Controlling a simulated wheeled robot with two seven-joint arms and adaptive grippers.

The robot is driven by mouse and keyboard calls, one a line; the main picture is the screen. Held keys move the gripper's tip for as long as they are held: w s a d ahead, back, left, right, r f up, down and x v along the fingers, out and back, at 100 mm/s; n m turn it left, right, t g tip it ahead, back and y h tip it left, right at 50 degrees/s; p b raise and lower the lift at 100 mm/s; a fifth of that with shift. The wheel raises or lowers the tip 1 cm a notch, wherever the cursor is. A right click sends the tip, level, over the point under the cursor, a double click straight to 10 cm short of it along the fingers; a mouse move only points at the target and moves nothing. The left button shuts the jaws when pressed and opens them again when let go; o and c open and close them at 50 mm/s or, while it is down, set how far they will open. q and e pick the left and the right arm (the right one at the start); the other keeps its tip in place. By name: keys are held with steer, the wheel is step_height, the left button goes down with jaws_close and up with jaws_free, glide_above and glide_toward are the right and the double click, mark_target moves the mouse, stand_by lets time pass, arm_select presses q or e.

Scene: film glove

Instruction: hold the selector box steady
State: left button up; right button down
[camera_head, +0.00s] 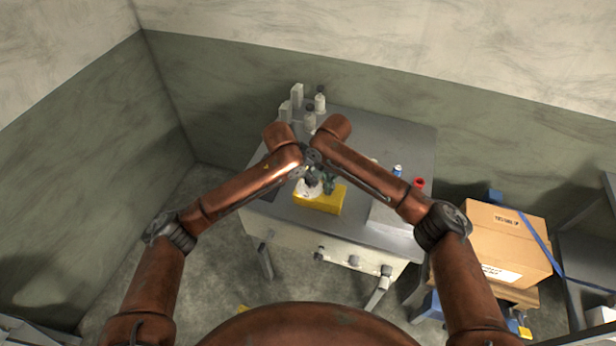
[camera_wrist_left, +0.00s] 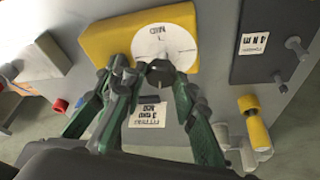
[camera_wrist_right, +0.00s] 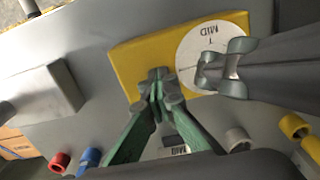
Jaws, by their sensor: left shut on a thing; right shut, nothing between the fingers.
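The selector box is a yellow block (camera_head: 328,203) on the grey bench top, with a round white dial marked MID. In the left wrist view the yellow box (camera_wrist_left: 104,42) and dial (camera_wrist_left: 180,42) lie beyond my left gripper (camera_wrist_left: 141,72). Whether those tips touch the box I cannot tell.
A grey block (camera_wrist_right: 45,92) stands near the box. A cardboard box (camera_head: 505,245) is right of the bench. Walls close the back and left.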

arm_select(q)
steer(key=shift+s+f, duration=0.1)
steer(key=shift+f, duration=0.05)
steer(key=o, duration=1.2)
steer(key=shift+c, duration=0.2)
steer(key=shift+r, duration=0.2)
steer(key=v, duration=1.2)
steer(key=shift+f, duration=0.15)
